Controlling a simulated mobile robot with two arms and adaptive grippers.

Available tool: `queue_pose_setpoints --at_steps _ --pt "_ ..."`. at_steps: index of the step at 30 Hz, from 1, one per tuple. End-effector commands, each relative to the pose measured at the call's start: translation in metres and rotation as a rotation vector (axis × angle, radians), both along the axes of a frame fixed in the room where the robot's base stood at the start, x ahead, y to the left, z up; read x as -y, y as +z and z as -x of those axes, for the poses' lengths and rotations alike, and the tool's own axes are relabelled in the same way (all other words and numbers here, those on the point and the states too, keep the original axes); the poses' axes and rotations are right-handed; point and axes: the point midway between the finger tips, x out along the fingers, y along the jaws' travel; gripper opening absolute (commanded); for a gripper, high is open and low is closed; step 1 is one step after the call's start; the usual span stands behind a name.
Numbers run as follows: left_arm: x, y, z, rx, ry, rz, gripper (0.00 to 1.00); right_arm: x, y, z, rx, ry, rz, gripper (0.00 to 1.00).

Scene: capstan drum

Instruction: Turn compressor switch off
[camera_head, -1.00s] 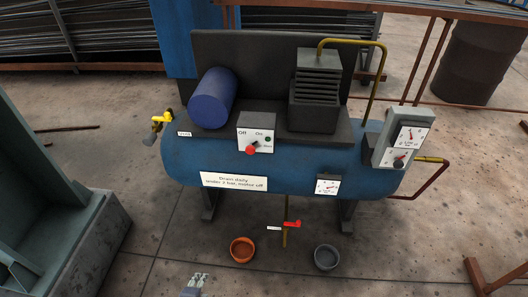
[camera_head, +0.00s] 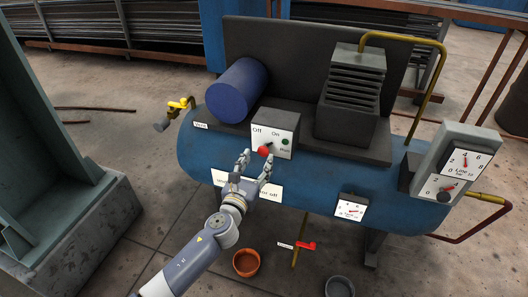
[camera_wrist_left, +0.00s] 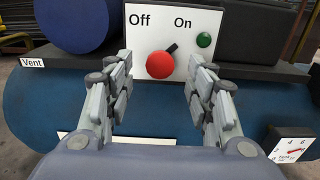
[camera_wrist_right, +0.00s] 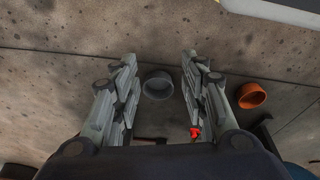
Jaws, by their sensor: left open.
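The compressor switch is a red knob (camera_head: 265,151) with a short black stem on a white panel (camera_head: 287,141) marked Off at left and On at right. In the left wrist view the red knob (camera_wrist_left: 160,65) sits between the fingers, with its stem slanting up right toward On. My left gripper (camera_head: 255,158) is open just below and in front of the knob; contact cannot be told. My right gripper (camera_wrist_right: 158,58) is open and empty above the floor, and is outside the head view.
The blue compressor tank (camera_head: 310,185) carries a dark blue motor (camera_head: 237,90) and a finned block (camera_head: 352,95). A gauge box (camera_head: 450,165) stands at right. A red-handled drain valve (camera_head: 305,245) hangs below, near an orange bowl (camera_head: 246,262) and a grey bowl (camera_head: 339,287).

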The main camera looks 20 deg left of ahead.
Motion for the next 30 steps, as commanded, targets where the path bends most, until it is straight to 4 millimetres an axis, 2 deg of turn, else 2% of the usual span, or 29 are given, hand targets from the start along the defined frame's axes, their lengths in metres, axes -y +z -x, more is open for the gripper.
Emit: queue_pose_setpoints --at_steps 3,9,15,22,23,28,30 --pt "0.001 -0.001 -0.023 0.001 0.0 0.001 0.5 0.0 0.008 -0.003 0.007 -0.001 -0.001 0.4" --pt "0.002 -0.001 -0.048 0.0 0.0 0.001 0.5 0.0 0.023 -0.006 0.016 -0.002 0.0 0.4" --pt "0.002 -0.001 -0.058 -0.001 0.0 0.003 0.5 0.0 0.03 -0.006 0.018 -0.003 -0.001 0.4" --pt "0.002 0.0 -0.058 -0.001 0.0 0.003 0.5 0.0 0.03 -0.006 0.018 -0.003 -0.001 0.4" --pt "0.002 -0.001 -0.058 -0.001 0.0 0.003 0.45 0.0 0.03 -0.006 0.018 -0.003 -0.001 0.4" --pt "0.002 -0.001 -0.058 -0.001 0.0 0.003 0.07 0.0 0.03 -0.006 0.018 -0.003 -0.001 0.4" --pt "0.002 -0.001 -0.058 -0.001 0.0 0.003 0.06 0.0 0.03 -0.006 0.018 -0.003 -0.001 0.4"
